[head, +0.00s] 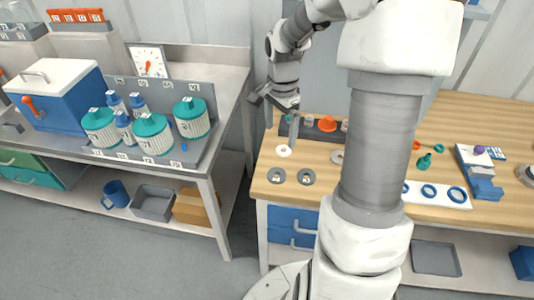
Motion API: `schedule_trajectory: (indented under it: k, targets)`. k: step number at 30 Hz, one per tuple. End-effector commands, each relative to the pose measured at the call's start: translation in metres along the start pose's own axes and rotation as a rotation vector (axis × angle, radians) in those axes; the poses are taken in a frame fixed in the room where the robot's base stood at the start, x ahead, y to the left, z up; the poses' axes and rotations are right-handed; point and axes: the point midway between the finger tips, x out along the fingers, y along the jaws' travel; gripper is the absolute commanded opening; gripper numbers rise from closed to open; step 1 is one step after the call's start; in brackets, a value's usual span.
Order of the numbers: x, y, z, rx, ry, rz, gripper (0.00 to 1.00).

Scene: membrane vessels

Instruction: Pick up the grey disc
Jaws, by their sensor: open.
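Two grey discs with centre holes, the left one (277,175) and the right one (306,177), lie flat side by side near the front left of the wooden bench. Another greyish ring (337,157) lies farther back, partly hidden behind my arm. A white disc (283,151) lies behind the left grey disc. I cannot tell which grey disc is meant. My gripper (274,115) is open above the bench's left edge, behind the discs and apart from them. Nothing shows between its fingers.
My arm hides the middle of the wooden bench (480,232). A dark rack with an orange knob (327,123) stands behind the discs. Blue rings lie on a white board (445,200) at right. The left grey bench (200,165) holds teal-lidded vessels (153,138) and a blue cooler (60,95).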

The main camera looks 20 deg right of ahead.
Motion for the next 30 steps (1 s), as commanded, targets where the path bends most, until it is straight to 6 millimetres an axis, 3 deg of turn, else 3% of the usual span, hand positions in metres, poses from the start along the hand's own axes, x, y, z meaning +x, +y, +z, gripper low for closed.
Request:
schedule_trajectory:
  k: [15, 30]
  targets:
    - [0.100, 0.000, 0.000, 0.002, -0.005, 0.003, 1.00]
    - [0.147, -0.003, -0.002, 0.003, -0.005, 0.003, 1.00]
